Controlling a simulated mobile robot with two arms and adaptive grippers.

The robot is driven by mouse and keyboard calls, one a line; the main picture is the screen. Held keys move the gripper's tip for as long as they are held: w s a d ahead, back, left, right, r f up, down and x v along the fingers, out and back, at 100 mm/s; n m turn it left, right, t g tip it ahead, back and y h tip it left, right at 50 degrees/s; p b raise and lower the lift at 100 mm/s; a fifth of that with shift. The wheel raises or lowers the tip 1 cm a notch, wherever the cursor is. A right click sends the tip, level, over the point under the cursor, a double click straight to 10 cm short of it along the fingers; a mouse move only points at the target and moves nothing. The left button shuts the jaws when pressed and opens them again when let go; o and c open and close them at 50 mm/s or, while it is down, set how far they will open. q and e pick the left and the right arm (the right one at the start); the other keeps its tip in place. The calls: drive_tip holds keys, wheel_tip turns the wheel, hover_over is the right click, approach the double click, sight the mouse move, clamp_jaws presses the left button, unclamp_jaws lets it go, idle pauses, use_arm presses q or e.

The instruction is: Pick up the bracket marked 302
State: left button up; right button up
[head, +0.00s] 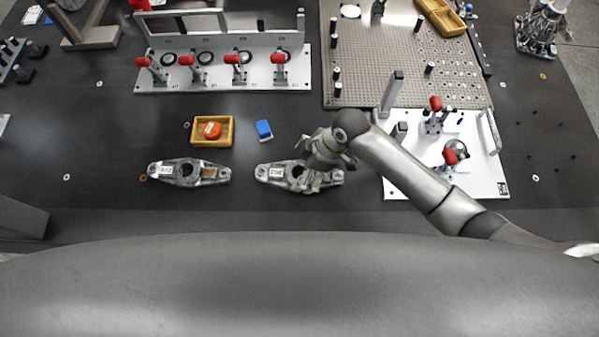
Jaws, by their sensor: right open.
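Two grey metal brackets lie flat on the dark table near its front edge. Each has a round hole in the middle and a white label at its left end. The left bracket (188,172) is clear of my arms. The right bracket (268,173) is partly covered by my right gripper (311,183). The label print is too small to read surely, so I cannot tell which is marked 302. My right gripper is open, over the right half of the right bracket. I cannot tell whether its fingers touch the metal. My left gripper is not in view.
A yellow tray (227,143) with a red round item (212,130) and a blue block (264,129) lie behind the brackets. A fixture plate with red-handled clamps (225,82) stands further back. A white clamp plate (470,181) lies under my right arm. A perforated plate (370,45) is behind.

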sight(299, 177)
drive_tip(key=x, duration=0.3)
drive_tip(key=shift+w+f, duration=0.1)
drive_tip(key=shift+f, duration=0.3)
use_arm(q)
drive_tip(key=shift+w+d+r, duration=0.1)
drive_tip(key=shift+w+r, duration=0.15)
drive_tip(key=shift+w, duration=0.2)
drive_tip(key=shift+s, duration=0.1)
use_arm(e)
drive_tip(key=shift+c, duration=1)
drive_tip(key=shift+r, duration=0.1)
drive_tip(key=c, duration=1.3)
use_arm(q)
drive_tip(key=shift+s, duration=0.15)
